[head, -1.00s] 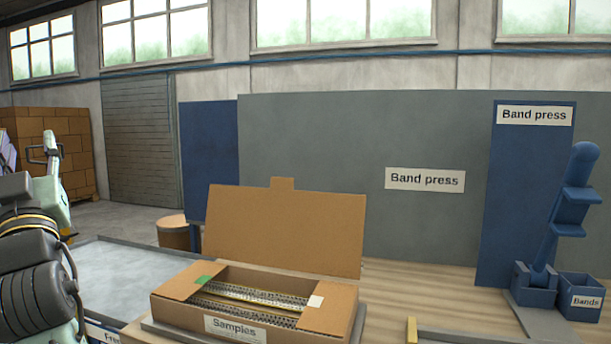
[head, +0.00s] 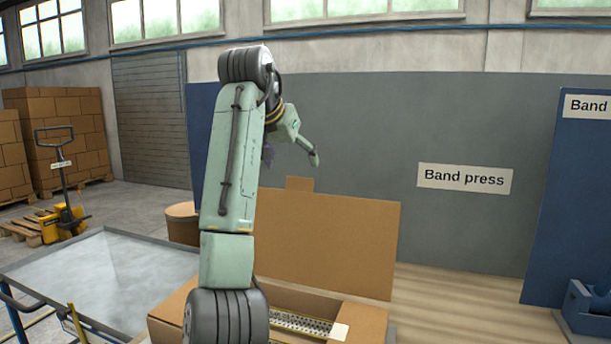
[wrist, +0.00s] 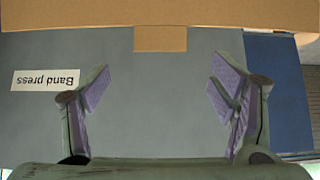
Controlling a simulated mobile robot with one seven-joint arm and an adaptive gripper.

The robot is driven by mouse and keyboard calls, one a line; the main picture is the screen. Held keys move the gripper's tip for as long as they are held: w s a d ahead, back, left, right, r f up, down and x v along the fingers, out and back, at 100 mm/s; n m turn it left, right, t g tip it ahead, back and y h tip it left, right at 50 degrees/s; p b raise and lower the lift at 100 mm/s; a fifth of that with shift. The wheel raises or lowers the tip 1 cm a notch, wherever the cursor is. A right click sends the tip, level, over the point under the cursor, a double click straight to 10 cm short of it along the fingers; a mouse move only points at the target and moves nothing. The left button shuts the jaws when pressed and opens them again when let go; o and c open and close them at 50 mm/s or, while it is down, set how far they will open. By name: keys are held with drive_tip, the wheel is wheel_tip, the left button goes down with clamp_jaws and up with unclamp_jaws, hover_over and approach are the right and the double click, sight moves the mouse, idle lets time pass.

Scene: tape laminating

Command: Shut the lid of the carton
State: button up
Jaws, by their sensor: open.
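The brown carton (head: 372,318) stands at the bottom of the head view, its lid (head: 335,240) upright and open at the back. A small tab (head: 299,184) sticks up from the lid's top edge. In the wrist view, which is upside down, the lid (wrist: 220,14) crosses the top and its tab (wrist: 160,38) hangs between the finger lines. My gripper (wrist: 160,90) is open and empty, its purple pads wide apart. In the head view it is partly behind my arm, above the tab and apparently apart from it. My arm hides the carton's left part.
Patterned strips (head: 298,322) lie in the carton between its side flaps. A grey-topped table (head: 110,265) stands to the left, with a round brown drum (head: 182,223) behind it. A grey panel (head: 440,120) stands behind the lid. Bare wooden bench (head: 450,300) lies to the right.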

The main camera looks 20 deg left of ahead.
sight(300, 178)
drive_tip(key=p+x, duration=0.2)
drive_tip(key=x, duration=0.6)
drive_tip(key=shift+w+f, duration=0.25)
drive_tip(key=shift+c, duration=0.5)
drive_tip(key=shift+a, duration=0.1)
drive_tip(key=c, duration=1.6)
